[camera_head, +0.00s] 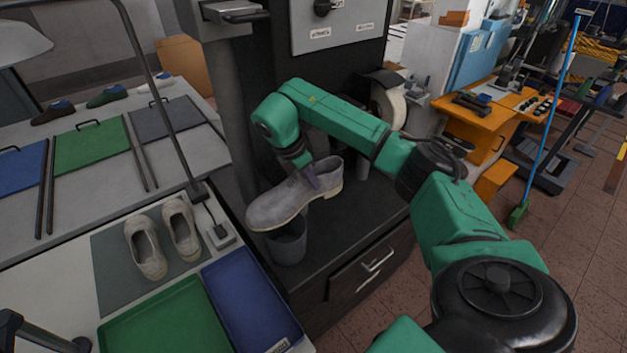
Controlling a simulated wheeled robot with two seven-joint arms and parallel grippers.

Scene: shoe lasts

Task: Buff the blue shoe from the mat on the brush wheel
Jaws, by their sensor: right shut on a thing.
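My right gripper (318,178) is shut on a grey-blue shoe (278,204), across its opening. The shoe is held up with its toe to the lower left and its heel to the right, above and partly in front of a dark bucket (288,246). A pale brush wheel (390,106) stands behind my right arm, under a dark hood, apart from the shoe. The grey mat (109,271) on the left bench carries two beige shoes (146,248) (181,228). I do not make out my left gripper.
A green tray (165,325) and a blue tray (250,300) lie in front of the mat. A thin lamp pole (165,115) rises beside it. Behind are coloured panels (92,146) and small shoes (108,96). The dark bench top (350,230) right of the bucket is clear.

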